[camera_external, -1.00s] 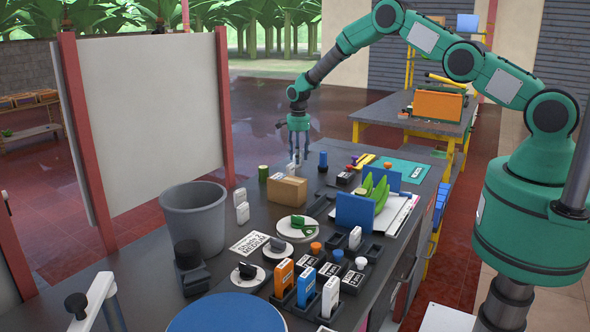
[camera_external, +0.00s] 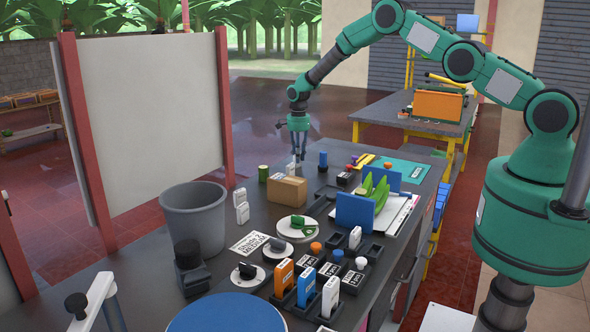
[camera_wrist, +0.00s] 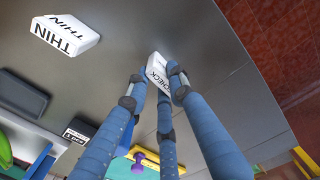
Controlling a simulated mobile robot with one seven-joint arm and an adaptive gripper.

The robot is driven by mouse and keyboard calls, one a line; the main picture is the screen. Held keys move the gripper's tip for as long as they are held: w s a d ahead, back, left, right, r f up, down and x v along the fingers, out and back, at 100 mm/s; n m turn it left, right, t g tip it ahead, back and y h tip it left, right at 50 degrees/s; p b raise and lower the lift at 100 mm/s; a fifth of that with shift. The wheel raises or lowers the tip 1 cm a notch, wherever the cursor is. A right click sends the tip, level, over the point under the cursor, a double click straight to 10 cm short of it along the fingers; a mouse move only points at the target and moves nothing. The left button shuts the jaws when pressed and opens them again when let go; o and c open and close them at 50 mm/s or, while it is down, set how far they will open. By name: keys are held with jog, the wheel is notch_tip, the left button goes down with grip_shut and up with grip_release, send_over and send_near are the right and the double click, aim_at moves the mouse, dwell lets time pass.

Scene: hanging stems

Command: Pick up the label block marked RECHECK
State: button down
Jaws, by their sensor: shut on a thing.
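The label block (camera_wrist: 157,73) is white, with the letters "CHECK" showing in the wrist view. A finger covers the rest of its word. My gripper (camera_wrist: 152,88) has its blue-grey fingers closed around this block, near the dark table top. In the external view my gripper (camera_external: 299,155) points down at the far end of the table, behind the cardboard box (camera_external: 287,190). The block is small and mostly hidden there. Another white block (camera_wrist: 66,35), marked THIN, lies apart from my fingers at the upper left of the wrist view.
A green can (camera_external: 263,173) stands left of the box. A small blue-topped piece (camera_external: 323,160) stands right of my gripper. Two white blocks (camera_external: 242,206), a grey bin (camera_external: 194,220) and a blue divider (camera_external: 355,212) are nearer. A dark tray (camera_wrist: 22,95) lies left in the wrist view.

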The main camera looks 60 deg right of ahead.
jog(key=shift+r, duration=0.15)
notch_tip(320, 180, up, 10)
jog(key=shift+f, duration=0.15)
dwell(0.4)
dwell(0.6)
